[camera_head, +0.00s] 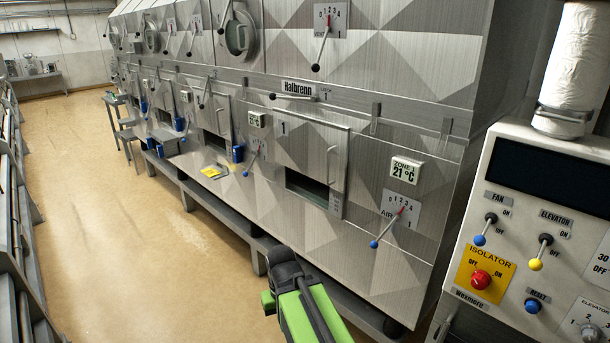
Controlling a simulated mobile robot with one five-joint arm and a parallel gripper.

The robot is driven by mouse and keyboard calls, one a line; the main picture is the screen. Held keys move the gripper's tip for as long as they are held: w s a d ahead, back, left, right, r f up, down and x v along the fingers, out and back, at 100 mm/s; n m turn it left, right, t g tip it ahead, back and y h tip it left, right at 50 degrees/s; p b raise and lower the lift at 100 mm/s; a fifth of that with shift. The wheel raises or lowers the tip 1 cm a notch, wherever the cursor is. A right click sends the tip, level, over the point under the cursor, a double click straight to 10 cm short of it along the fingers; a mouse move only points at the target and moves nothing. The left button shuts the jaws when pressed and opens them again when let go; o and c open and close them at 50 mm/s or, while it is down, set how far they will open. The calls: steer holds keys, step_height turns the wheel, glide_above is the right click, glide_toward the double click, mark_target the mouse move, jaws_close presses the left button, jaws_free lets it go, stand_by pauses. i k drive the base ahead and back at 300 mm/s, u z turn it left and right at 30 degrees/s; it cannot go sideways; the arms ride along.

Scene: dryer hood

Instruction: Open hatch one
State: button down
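Hatch one (300,145) is a metal panel marked "1" on the front of the dryer hood, right of the picture's middle. A vertical bar handle (331,167) is near its right edge. A dark slot (308,188) shows in its lower part. The hatch looks closed, flush with the hood front. My gripper (284,262), dark grey at the end of my green arm, is at the bottom centre. In the picture it is below the hatch and appears apart from it and the handle. Its fingers are not clear, so I cannot tell whether it is open or shut.
A control panel (545,225) with a red isolator knob (481,279) stands close on the right. A black-knobbed lever (292,97) is above the hatch, and an air lever (388,231) is at its right. A low rail (225,218) runs along the hood. Open floor (130,240) lies left.

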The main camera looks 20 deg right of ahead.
mark_target(318, 150)
steer(key=u, duration=0.4)
steer(key=i, duration=1.05)
steer(key=z, duration=0.05)
